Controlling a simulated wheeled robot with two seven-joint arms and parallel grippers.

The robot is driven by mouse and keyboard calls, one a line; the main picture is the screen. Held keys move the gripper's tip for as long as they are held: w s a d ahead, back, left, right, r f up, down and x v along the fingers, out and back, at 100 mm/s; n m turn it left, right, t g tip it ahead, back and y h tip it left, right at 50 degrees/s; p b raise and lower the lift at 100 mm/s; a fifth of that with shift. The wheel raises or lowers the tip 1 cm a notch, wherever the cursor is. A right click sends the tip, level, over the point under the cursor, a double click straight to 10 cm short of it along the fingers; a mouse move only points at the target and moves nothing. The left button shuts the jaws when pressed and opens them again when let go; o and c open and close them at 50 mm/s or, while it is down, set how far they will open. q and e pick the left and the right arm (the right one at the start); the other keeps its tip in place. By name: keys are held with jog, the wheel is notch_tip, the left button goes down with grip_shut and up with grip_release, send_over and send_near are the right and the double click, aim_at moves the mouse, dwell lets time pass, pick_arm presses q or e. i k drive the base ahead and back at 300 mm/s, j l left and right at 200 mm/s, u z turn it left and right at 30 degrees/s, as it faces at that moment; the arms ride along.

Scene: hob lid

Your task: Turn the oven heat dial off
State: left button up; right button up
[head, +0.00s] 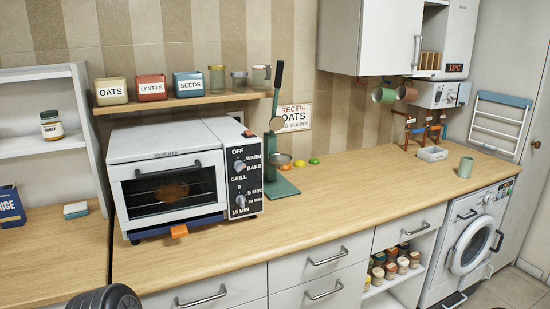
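A white toaster oven (168,178) stands on the wooden counter at the left, its glass door shut. A brownish item shows dimly behind the glass. The dark control panel (243,184) is on the oven's right front. The heat dial (239,166) is the upper knob, with OFF, WARM, BAKE and GRILL around it. Its pointer is too small to read surely. The lower knob (240,201) is a timer dial marked 0, 5, 10 and 15 min.
A green lever press (279,160) stands just right of the oven, with lemon and lime-like fruits behind it. An orange tab (180,231) sticks out below the oven door. A shelf of tins (152,88) hangs above. The counter (350,200) is clear right of the press.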

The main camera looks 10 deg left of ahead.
aim_at(238, 166)
jog(key=i+l, duration=0.15)
jog(key=l, duration=0.2)
jog(key=i+l+u, duration=0.15)
jog(key=l, duration=0.2)
jog(key=i+l, duration=0.15)
jog(key=l, duration=0.25)
jog(key=i+l+u, duration=0.1)
jog(key=l, duration=0.25)
jog(key=i+l, duration=0.15)
jog(key=l, duration=0.25)
jog(key=i+l+u, duration=0.15)
jog(key=l, duration=0.2)
